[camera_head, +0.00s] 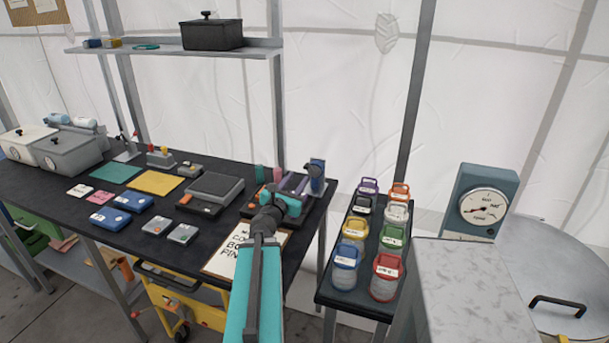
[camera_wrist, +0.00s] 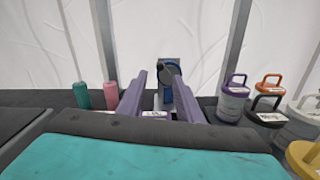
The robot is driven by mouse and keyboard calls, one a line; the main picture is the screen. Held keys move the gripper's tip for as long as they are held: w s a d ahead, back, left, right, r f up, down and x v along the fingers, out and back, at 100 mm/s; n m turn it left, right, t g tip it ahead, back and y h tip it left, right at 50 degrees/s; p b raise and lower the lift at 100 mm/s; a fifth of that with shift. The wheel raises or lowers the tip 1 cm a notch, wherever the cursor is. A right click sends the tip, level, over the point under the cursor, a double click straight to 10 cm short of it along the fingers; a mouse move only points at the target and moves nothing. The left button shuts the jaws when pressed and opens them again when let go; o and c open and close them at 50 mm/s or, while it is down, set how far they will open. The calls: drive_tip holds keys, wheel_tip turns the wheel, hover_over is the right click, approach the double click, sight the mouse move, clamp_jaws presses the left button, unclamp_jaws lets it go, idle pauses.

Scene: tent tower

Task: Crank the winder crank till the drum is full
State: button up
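The winder (camera_head: 317,176) is a dark blue upright unit at the right end of the black bench. In the wrist view the winder (camera_wrist: 171,84) stands just beyond my fingertips, with a dark round part and handle-like piece near its top. I cannot clearly tell the crank from the drum, nor how full the drum is. My gripper (camera_head: 294,183) has purple fingers pointing toward the winder. In the wrist view my gripper (camera_wrist: 159,78) is open, its fingers apart with no object visibly held. A small white label shows low between the fingers.
Pink (camera_wrist: 111,95) and teal (camera_wrist: 82,95) spools stand left of the fingers. Lidded jars (camera_head: 345,265) fill a side table at right. A grey scale (camera_head: 215,187) and a paper sign (camera_head: 240,252) lie on the bench near my arm. A gauge (camera_head: 485,205) stands farther right.

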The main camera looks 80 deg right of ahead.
sight(305, 168)
drive_tip(key=shift+s+d+p, duration=0.1)
drive_tip(key=shift+d+p, duration=0.25)
drive_tip(key=shift+d, duration=0.1)
drive_tip(key=shift+p+x, duration=0.9)
drive_tip(key=shift+x, duration=2.85)
drive_tip(key=shift+c, duration=0.2)
clamp_jaws()
